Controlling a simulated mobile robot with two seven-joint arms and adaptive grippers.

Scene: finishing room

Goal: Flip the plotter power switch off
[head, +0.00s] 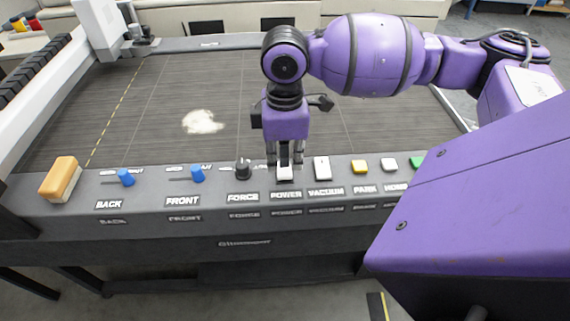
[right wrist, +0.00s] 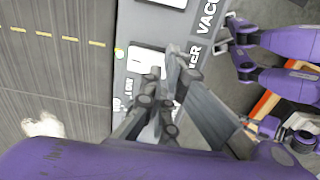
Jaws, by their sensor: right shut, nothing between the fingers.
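The white power switch (head: 285,174) sits above the POWER label on the plotter's grey front panel (head: 150,214). My right gripper (head: 284,160) points down at it, fingers shut and empty, with the tips right over or on the switch. In the right wrist view the fingertips (right wrist: 166,72) are beside the white power switch (right wrist: 146,60) and hide part of it. I cannot tell whether they touch it or which way the switch is tilted.
The black force knob (head: 243,167) is close on the left and the white vacuum switch (head: 322,168) close on the right. A pale patch (head: 202,122) lies on the dark bed.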

